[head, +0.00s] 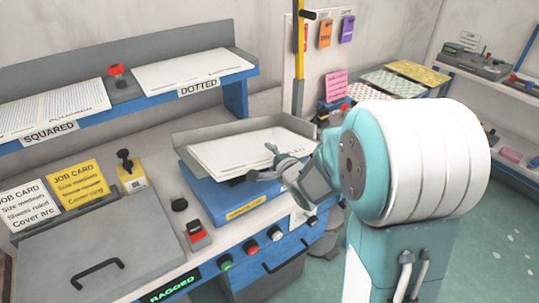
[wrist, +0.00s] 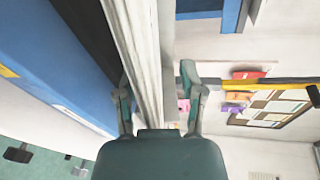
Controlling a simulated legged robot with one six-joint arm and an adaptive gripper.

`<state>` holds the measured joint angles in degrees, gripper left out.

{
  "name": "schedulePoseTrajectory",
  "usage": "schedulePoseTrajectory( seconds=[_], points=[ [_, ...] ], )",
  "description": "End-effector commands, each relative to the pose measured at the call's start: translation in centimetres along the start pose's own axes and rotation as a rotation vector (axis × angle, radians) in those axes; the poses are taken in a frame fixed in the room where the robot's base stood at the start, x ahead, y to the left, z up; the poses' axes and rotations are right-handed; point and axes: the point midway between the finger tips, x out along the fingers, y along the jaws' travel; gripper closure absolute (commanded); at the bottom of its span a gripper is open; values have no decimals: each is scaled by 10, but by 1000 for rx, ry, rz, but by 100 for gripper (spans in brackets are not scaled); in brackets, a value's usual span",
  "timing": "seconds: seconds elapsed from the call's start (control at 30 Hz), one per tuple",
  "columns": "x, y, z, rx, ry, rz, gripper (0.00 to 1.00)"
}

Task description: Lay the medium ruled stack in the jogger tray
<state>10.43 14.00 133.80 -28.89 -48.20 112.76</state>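A white paper stack (head: 235,153) lies nearly flat in the grey jogger tray (head: 218,124) on a blue base. Printing near its right corner is too small to read. My gripper (head: 266,162) is at the stack's near right edge. In the wrist view the stack's layered edge (wrist: 141,45) runs between the two fingers of my gripper (wrist: 158,88). One finger is close to its underside, and the other stands off from its top face with a visible gap. The fingers look spread around the stack. Contact on the underside is unclear.
A shelf behind holds a squared stack (head: 52,108) and a dotted stack (head: 194,68). Job cards (head: 78,183) stand at left beside a grey lid with a handle (head: 97,272). Buttons (head: 250,247) line the front. A yellow post (head: 299,50) rises behind the tray.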

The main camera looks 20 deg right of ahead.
Motion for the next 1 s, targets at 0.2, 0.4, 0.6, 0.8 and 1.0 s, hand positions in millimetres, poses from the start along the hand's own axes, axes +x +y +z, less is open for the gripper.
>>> schedulePoseTrajectory(
  seconds=[0.2,0.4,0.6,0.8,1.0],
  points=[
    [-6,1,0,1,2,3,49],
    [-37,0,-1,1,3,0,49],
    [-65,1,0,0,2,1,49],
    [-74,2,0,0,1,2,49],
    [-78,-5,-1,-104,42,33,49]
  ],
)
